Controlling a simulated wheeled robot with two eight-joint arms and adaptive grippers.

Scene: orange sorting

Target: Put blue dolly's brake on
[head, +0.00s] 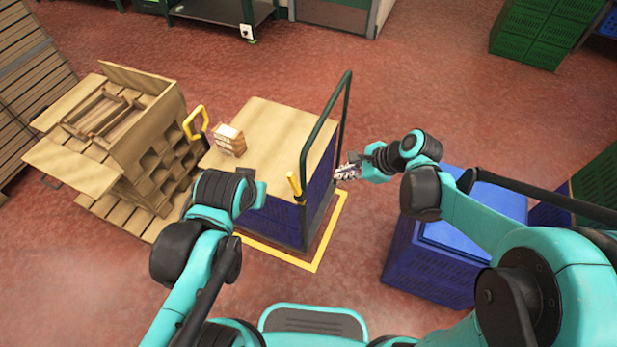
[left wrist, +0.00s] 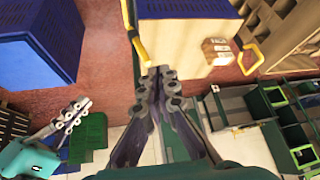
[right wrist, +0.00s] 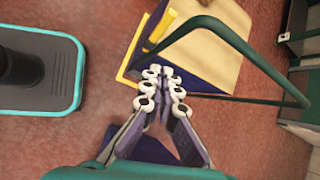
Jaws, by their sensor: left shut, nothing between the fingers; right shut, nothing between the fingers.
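The blue dolly (head: 270,222) stands in a yellow floor outline, with blue sides, a wooden top and a dark green push handle (head: 317,125). A yellow lever (head: 294,185), apparently the brake lever, stands upright at its near corner. It also shows in the left wrist view (left wrist: 141,52) and in the right wrist view (right wrist: 160,28). My right gripper (head: 342,172) is shut and empty, just right of the handle, apart from the lever. My left gripper (left wrist: 161,72) is shut and empty, its tips close to the lever; I cannot tell whether they touch. Its fingers are hidden in the head view.
Small boxes (head: 229,140) sit on the dolly's top, near another yellow handle (head: 196,122). A wooden crate stack (head: 125,150) stands left. A blue crate (head: 425,262) stands right, under my right arm. Green crates (head: 533,30) are at the back right. Open floor lies behind the dolly.

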